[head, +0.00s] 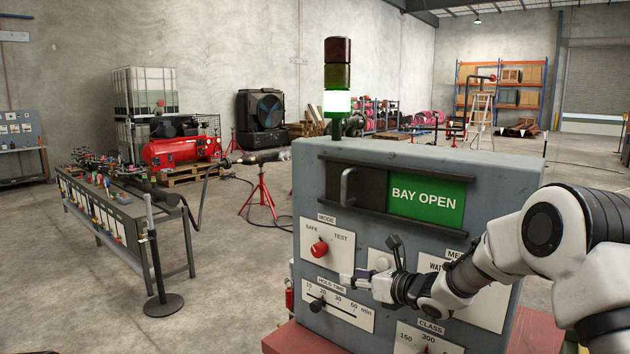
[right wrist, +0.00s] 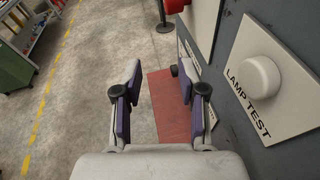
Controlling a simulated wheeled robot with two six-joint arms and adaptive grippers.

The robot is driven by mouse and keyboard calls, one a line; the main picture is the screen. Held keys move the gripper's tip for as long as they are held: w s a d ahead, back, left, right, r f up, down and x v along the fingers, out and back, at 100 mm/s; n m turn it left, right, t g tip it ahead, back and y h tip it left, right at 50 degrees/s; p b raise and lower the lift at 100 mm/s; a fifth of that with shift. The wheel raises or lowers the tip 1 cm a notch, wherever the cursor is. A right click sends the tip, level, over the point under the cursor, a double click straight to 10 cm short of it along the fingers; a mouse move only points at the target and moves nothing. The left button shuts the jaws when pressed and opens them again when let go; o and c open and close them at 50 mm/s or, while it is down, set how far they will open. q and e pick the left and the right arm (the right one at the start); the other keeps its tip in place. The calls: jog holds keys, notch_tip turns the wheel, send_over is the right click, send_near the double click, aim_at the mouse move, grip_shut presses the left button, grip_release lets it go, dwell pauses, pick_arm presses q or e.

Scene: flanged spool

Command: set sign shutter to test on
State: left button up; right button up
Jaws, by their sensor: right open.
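The sign shutter sits in a slot near the top of the grey control box (head: 310,180). Its dark plate (head: 372,187) with a pale upright handle (head: 347,188) is at the left of the window. The green sign (head: 427,198) reading BAY OPEN shows at the right. My right gripper (head: 364,275) is below the shutter, in front of the box face near the MODE and HOLD TIME plates. In the right wrist view my right gripper (right wrist: 160,88) is open with nothing between its fingers. My left gripper is out of view.
The red MODE knob (head: 319,249) and the HOLD TIME slider (head: 317,305) are left of the gripper. A white LAMP TEST button (right wrist: 263,76) is close on the right. A lit stack light (head: 337,101) rises above the box.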

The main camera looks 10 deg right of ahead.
notch_tip(320, 180, up, 12)
jog(key=w+d+f+t, duration=0.1)
jog(key=t, duration=0.1)
jog(key=n+p, duration=0.1)
jog(key=p, duration=0.1)
send_near(346, 190)
jog(key=x, duration=0.3)
jog(key=shift+t+y, duration=0.4)
jog(key=p+x, duration=0.1)
jog(key=x, duration=0.1)
jog(key=p+x, duration=0.1)
jog(key=x, duration=0.2)
jog(key=p+x, duration=0.1)
jog(key=x, duration=0.1)
jog(key=shift+w+a+f+p, duration=0.1)
jog(key=shift+w+f+p, duration=0.25)
jog(key=shift+w, duration=0.05)
grip_shut()
